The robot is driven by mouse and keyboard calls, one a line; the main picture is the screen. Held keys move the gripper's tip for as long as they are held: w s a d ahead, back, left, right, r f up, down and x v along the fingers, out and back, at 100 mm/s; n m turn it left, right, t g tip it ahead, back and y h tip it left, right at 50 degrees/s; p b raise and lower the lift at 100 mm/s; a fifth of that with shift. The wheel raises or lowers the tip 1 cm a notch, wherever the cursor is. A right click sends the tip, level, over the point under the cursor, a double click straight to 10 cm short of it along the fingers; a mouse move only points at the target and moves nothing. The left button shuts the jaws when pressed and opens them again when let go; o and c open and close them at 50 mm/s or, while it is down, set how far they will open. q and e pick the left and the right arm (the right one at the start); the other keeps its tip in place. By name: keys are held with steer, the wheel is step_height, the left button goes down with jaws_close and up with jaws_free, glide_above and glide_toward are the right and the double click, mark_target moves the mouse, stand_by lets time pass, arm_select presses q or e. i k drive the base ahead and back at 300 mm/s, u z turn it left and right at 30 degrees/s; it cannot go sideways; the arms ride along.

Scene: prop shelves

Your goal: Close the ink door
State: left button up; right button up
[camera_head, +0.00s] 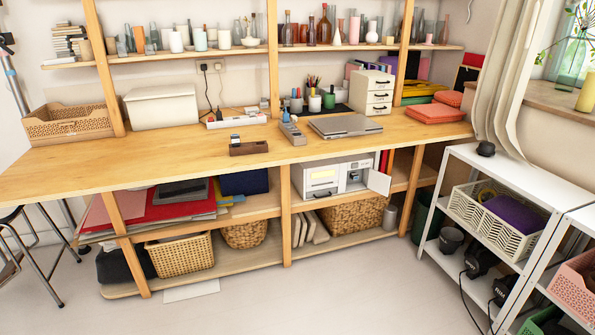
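A white printer (322,180) stands on the shelf under the long wooden desk, right of the middle post. Its small door (378,181) at the right end stands open, swung out toward the front. Beside the door's hinge side a dark opening with grey parts (355,178) shows inside the printer. Neither of my grippers is in the view.
The wooden desktop (90,163) juts out above the printer. Wooden posts (286,215) flank its shelf, and wicker baskets (352,216) sit below. A white metal rack (497,205) stands at the right. The floor in front (330,290) is clear.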

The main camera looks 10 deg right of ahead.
mark_target(378, 181)
steer(key=u, duration=0.25)
steer(key=i, duration=1.25)
steer(key=z, duration=0.85)
